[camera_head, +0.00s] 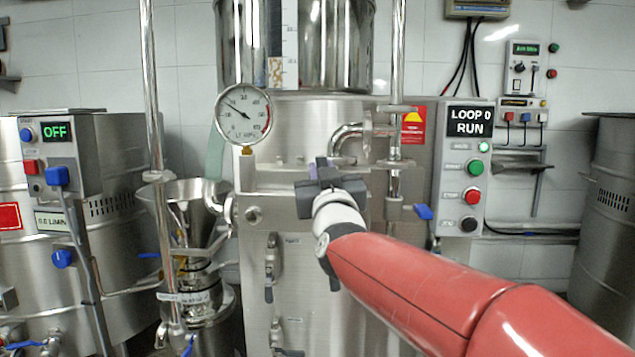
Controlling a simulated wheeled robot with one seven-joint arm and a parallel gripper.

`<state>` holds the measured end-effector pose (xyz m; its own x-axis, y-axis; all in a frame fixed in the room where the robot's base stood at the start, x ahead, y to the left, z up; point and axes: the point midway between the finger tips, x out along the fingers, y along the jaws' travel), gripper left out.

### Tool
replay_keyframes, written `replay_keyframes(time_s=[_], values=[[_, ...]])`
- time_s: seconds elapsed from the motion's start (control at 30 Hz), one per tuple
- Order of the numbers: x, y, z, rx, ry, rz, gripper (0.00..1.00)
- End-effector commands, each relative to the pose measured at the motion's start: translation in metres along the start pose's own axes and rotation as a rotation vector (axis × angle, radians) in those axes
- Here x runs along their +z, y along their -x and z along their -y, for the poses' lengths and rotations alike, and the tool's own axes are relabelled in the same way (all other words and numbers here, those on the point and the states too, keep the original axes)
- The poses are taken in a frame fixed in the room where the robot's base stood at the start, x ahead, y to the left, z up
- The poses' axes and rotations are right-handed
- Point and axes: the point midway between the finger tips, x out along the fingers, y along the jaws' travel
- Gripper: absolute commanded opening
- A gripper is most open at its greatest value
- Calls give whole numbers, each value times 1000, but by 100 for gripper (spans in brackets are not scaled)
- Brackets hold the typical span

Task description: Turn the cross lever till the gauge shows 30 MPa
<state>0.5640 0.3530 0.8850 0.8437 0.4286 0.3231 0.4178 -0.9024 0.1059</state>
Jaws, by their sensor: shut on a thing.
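The round pressure gauge (243,114) has a white dial and stands on a short brass fitting at the upper left of the steel machine. Its needle points to the upper left; the small scale numbers are hard to read. My gripper (318,178) is in front of the machine, right of and below the gauge. It is shut on the cross lever (322,162), of which only a small purplish part shows above the dark fingers. The rest of the lever is hidden behind my gripper.
A control box (465,168) reading "LOOP 0 RUN" with a lit green lamp is right of my gripper. A bent steel pipe (345,132) and an upright pipe (396,120) are close by. A steel funnel (185,200) and an "OFF" panel (57,150) are left.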

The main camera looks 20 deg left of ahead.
Motion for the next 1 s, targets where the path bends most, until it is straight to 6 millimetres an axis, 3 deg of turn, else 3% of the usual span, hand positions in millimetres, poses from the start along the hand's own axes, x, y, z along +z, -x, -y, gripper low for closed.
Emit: replay_keyframes(time_s=[0.5, 0.53, 0.7, 1.0], values=[[0, 0, -2, 8, -21, -2, 0], [0, 0, -2, 8, -20, -2, 20], [0, 0, -2, 8, -20, -3, 40], [0, 3, -2, 7, -19, -3, 40]])
